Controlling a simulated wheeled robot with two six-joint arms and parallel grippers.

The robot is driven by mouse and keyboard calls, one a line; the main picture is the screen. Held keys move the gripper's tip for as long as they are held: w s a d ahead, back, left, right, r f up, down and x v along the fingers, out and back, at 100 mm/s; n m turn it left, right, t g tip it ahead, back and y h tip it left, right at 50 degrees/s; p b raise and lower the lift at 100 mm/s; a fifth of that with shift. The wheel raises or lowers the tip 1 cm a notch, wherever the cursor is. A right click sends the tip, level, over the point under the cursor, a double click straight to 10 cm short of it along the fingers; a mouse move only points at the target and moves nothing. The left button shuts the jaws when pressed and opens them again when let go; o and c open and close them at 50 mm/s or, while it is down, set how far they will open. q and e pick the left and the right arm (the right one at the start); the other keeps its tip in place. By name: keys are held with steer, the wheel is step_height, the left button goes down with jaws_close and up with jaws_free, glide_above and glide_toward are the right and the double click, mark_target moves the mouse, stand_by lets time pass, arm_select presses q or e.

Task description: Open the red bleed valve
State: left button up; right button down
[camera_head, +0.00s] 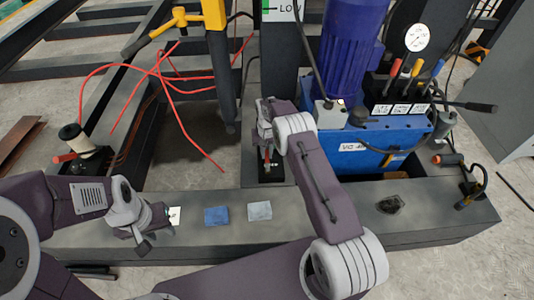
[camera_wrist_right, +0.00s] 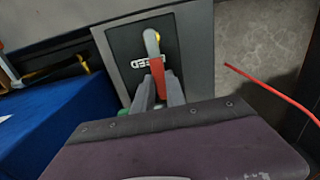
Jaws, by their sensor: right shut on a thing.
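The red bleed valve lever (camera_wrist_right: 158,76) stands on a dark plate with partly covered lettering that ends in "EED" in the right wrist view. In the head view a bit of the red lever (camera_head: 267,156) shows below my right gripper (camera_head: 266,138), at the foot of a dark post. My left gripper (camera_head: 155,228) hangs over the front beam at the left, away from the valve; its jaws are not clear.
A blue pump unit (camera_head: 352,158) with a gauge and several levers stands right of the valve. Loose red cables (camera_head: 190,92) lie to the left. A blue cloth (camera_head: 216,216) and a grey one (camera_head: 260,211) lie on the front beam (camera_head: 320,207). A yellow post (camera_head: 215,60) rises behind.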

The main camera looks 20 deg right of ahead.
mark_target(267, 157)
steer(key=c, duration=1.4)
jaws_free()
steer(key=shift+o, duration=0.2)
step_height(267, 157, up, 9)
steer(key=p, duration=0.4)
